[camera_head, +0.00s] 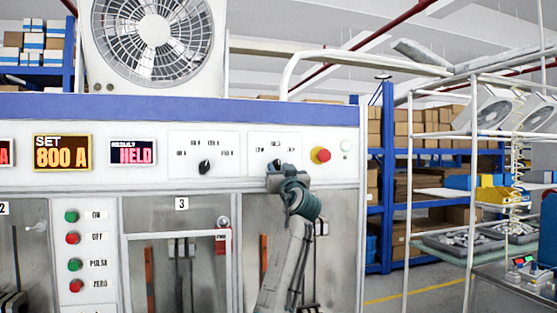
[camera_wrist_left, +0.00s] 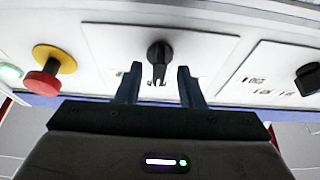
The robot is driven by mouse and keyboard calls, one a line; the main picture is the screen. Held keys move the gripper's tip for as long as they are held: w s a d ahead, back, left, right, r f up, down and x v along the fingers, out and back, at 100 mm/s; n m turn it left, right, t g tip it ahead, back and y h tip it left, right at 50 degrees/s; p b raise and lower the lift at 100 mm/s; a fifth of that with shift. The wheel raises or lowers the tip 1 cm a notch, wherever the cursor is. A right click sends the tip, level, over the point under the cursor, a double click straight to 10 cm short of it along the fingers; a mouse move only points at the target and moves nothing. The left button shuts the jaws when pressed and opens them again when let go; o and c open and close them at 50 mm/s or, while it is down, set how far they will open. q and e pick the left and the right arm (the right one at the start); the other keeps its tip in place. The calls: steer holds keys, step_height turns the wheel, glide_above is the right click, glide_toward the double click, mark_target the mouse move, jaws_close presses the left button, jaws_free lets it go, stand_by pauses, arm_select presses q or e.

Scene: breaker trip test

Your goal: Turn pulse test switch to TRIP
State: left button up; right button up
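A black rotary switch (camera_head: 277,164) sits on a white panel plate, left of the red emergency button; its small labels are too blurred to read surely. It also shows in the left wrist view (camera_wrist_left: 159,55), where its pointer end faces down the picture. My left gripper (camera_head: 274,176) is just below and in front of this switch. In the left wrist view the gripper (camera_wrist_left: 158,76) is open, with one finger on each side of the switch and gaps between. Whether the fingertips reach around the knob cannot be told. My right gripper is not in view.
A red button on a yellow base (camera_head: 320,155) is close right of the switch. Another black rotary switch (camera_head: 204,167) is to the left. Displays read SET 800 A (camera_head: 62,153) and HELD (camera_head: 132,152). ON, OFF, PULSE and ZERO buttons (camera_head: 73,250) stand lower left.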

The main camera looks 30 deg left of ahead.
arm_select(q)
steer(key=shift+w+a+r, duration=0.35)
steer(key=shift+w+a, duration=0.05)
jaws_close()
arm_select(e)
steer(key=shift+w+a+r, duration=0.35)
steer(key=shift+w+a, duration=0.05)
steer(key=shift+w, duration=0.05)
